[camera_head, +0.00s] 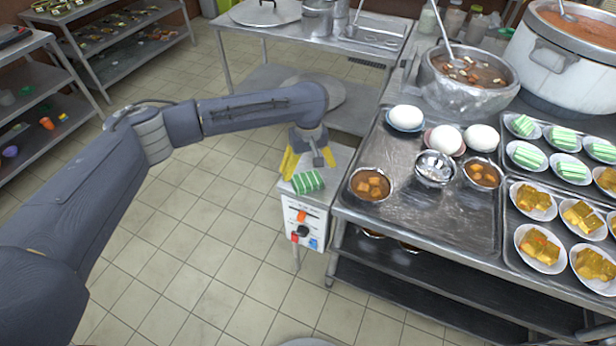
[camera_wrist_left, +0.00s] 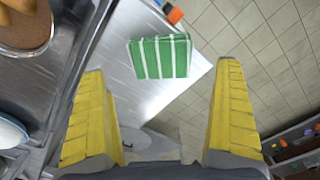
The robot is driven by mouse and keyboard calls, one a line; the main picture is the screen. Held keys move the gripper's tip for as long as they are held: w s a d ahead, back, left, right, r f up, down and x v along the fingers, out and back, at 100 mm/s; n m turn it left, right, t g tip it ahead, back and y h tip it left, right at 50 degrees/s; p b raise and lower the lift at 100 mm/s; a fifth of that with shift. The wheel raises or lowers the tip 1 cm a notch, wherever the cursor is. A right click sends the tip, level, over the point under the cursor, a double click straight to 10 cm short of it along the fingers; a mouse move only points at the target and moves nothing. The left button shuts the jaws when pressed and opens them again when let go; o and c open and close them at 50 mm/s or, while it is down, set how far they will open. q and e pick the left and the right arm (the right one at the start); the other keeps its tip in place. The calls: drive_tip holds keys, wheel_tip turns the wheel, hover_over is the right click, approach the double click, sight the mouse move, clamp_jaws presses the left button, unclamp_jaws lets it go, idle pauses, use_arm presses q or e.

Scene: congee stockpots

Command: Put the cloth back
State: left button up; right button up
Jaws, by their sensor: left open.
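The green-and-white striped cloth (camera_head: 308,181) lies folded on the top of a small metal stand with a control panel. It also shows in the left wrist view (camera_wrist_left: 161,57), near the edge of the metal surface. My left gripper (camera_head: 307,165) has yellow fingers and is above the stand, just behind the cloth. In the left wrist view the fingers (camera_wrist_left: 161,110) are spread wide with nothing between them. The cloth lies ahead of the fingertips, apart from them. My right gripper is not in view.
The stand (camera_head: 342,161) adjoins a steel table with a metal tray (camera_head: 433,218) of bowls and white buns. A large stockpot (camera_head: 468,85) stands behind. The tiled floor at left is clear.

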sight(308, 179)
use_arm(q)
drive_tip(key=shift+r, duration=2.75)
